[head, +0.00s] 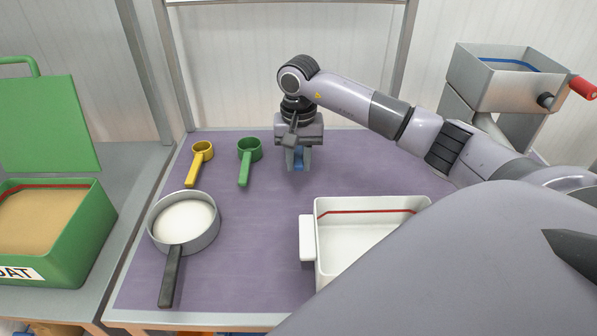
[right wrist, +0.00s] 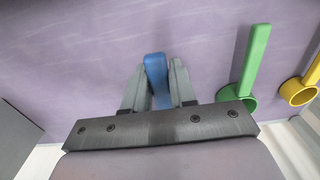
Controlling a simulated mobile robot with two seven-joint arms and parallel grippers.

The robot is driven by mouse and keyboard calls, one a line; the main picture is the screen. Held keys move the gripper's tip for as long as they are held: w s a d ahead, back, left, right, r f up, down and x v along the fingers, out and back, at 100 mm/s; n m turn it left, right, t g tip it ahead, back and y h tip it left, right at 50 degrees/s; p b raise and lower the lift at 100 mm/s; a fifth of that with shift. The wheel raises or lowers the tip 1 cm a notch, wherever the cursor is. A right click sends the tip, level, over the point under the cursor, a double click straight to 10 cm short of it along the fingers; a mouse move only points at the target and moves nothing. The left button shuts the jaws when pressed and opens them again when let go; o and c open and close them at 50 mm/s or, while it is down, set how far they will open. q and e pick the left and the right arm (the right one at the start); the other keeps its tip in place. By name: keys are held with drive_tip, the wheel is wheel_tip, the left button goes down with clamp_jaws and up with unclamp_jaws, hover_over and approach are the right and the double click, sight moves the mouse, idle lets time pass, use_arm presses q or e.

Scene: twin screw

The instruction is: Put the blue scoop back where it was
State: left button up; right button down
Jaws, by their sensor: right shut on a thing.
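The blue scoop (head: 299,158) is at the back middle of the purple table (head: 260,240), right of the green scoop (head: 248,156). My right gripper (head: 299,166) points down over it and is shut on its blue handle. In the right wrist view the blue handle (right wrist: 156,72) sits between the two fingers (right wrist: 157,84). The gripper hides the scoop's cup, and I cannot tell whether the scoop touches the table. My left gripper is not in view.
A yellow scoop (head: 200,160) lies at the back left. A pan with white contents (head: 150,222) stands front left. A white bin (head: 307,240) stands front right. A green oat box (head: 80,240) is far left. A grey hopper (head: 470,85) stands back right. The table's middle is clear.

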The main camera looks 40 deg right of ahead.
drive_tip(key=shift+f, duration=2.05)
drive_tip(key=c, duration=0.9)
unclamp_jaws()
wheel_tip(320, 180, up, 12)
drive_tip(key=shift+s+r+b, duration=0.1)
drive_tip(key=shift+r+b, duration=0.05)
drive_tip(key=shift+b, duration=0.2)
